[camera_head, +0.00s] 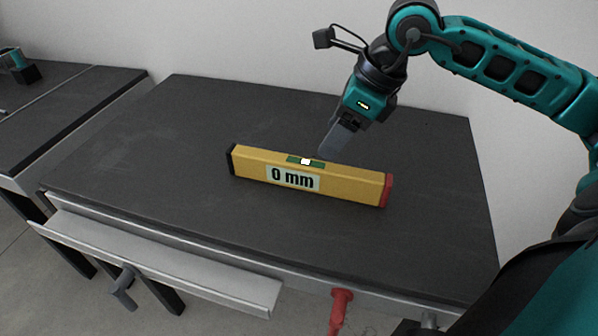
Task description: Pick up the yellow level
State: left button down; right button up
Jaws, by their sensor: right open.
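The yellow level (345,183) lies on the dark workbench, long side facing me. It has a black left end, a red right end, a green vial strip on top and a "0 mm" label on its front. My right gripper (333,146) is open, pointing down and left. In the picture its grey finger ends just above or behind the level's top edge, right of the vial. I cannot tell whether it touches the level. Only one finger shows clearly. My left gripper is not in view.
The dark workbench (140,150) is otherwise clear around the level. A metal ledge (170,262) and a red clamp handle (340,305) are at its front edge. A second dark bench (60,110) stands at the left. A pale wall is behind.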

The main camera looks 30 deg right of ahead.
aim_at(311, 163)
jog(key=x, duration=0.5)
jog(key=shift+a+f+b, duration=0.15)
jog(key=shift+b, duration=0.15)
jog(key=shift+a+b+x, duration=0.2)
jog(key=shift+x, duration=1.2)
jog(key=shift+a+b+x, duration=0.2)
jog(key=shift+x, duration=1.2)
jog(key=shift+c, duration=0.2)
jog(key=shift+r, duration=0.2)
grip_shut()
